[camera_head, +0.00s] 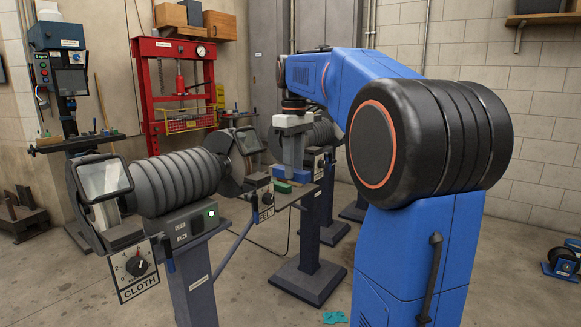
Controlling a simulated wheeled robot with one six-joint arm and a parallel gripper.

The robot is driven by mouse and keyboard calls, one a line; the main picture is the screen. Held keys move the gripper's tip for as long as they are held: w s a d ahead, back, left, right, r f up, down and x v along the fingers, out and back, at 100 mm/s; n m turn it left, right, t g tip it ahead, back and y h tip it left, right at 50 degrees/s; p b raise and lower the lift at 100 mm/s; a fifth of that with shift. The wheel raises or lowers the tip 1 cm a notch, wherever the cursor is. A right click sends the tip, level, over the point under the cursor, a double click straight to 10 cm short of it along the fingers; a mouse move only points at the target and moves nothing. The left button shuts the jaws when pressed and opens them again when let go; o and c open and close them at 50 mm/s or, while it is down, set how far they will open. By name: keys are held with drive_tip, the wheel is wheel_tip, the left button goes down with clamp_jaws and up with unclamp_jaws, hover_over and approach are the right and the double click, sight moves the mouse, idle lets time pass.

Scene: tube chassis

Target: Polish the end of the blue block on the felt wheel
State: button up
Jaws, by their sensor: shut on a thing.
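I cannot tell whether the block touches a wheel.
A near polisher (178,183) has a dial plate marked CLOTH (134,268). A green piece (283,187) lies on a small shelf below my gripper. A further polisher (322,134) stands behind. A red press (177,85) and a drill press (68,75) are at the back left.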

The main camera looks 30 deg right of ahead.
sight(279, 166)
drive_tip(key=shift+w+a+f, duration=0.15)
drive_tip(key=shift+w+a, duration=0.15)
drive_tip(key=shift+w, duration=0.55)
drive_tip(key=shift+w+a+f, duration=0.2)
drive_tip(key=shift+w+a, duration=0.05)
drive_tip(key=shift+w, duration=0.6)
drive_tip(key=shift+w+a+f, duration=0.15)
drive_tip(key=shift+w+a, duration=0.15)
drive_tip(key=shift+w, duration=0.55)
drive_tip(key=shift+w+a, duration=0.3)
drive_tip(key=shift+w, duration=0.45)
drive_tip(key=shift+w+a, duration=0.25)
drive_tip(key=shift+w, duration=0.5)
drive_tip(key=shift+w+a, duration=0.15)
drive_tip(key=shift+w, duration=0.4)
idle(2.6)
drive_tip(key=shift+s, duration=0.1)
idle(0.7)
